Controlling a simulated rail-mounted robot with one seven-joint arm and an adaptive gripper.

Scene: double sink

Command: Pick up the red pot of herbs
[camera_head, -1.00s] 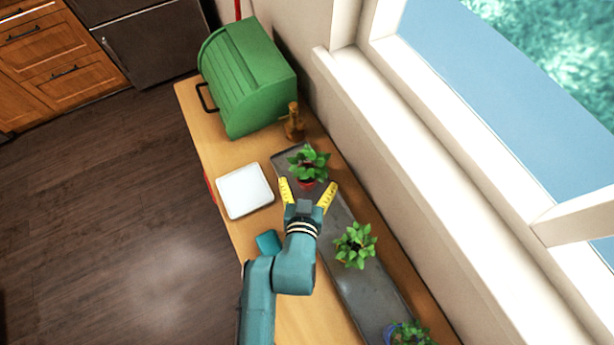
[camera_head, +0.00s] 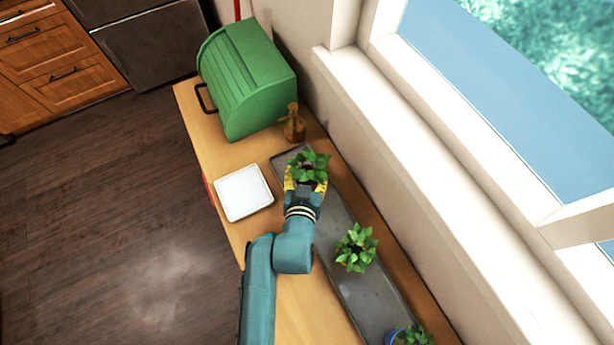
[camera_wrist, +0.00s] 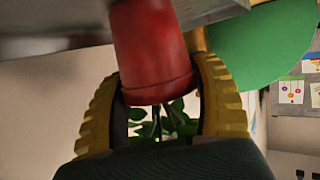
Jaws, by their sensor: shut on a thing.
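The red pot of herbs (camera_wrist: 150,50) fills the top middle of the wrist view, between my yellow fingers, with its green leaves showing below its rim. In the head view its leafy herbs (camera_head: 308,166) stand at the far end of the long grey tray (camera_head: 350,283); the pot itself is mostly hidden by my fingers. My gripper (camera_head: 305,182) is shut on the pot, one finger on each side. I cannot tell whether the pot's base is still on the tray.
Another leafy plant (camera_head: 356,247) stands midway along the tray, and a plant in a blue pot (camera_head: 392,337) is at its near end. A brown bottle (camera_head: 293,124) and a green bread box (camera_head: 248,78) stand beyond. A white square plate (camera_head: 244,192) lies left. The window wall borders the right.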

